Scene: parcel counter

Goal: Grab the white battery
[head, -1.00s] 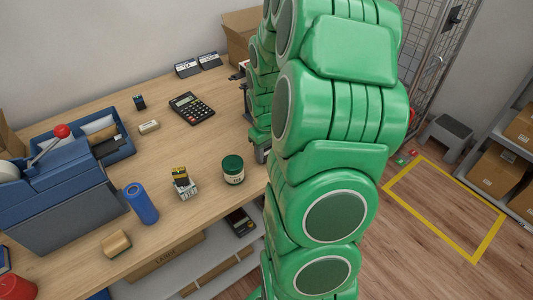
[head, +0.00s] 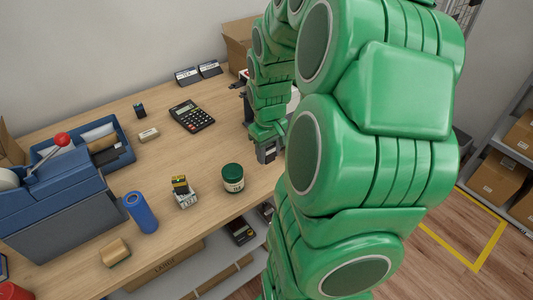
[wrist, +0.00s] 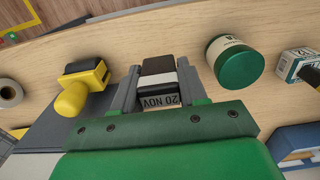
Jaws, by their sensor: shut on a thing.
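My gripper (wrist: 160,80) is shut on a small block (wrist: 158,68) with a black end, a white band and a strip reading "20 NOV". I cannot make out whether this block is a white battery, and no other thing in view is plainly one. In the head view my gripper (head: 267,152) is small, low over the counter's right part, and the block between its fingers is hidden. Whether the block touches the counter cannot be told.
A calculator (head: 191,116) lies behind. In the wrist view a yellow-black object (wrist: 85,88) is left of the block.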

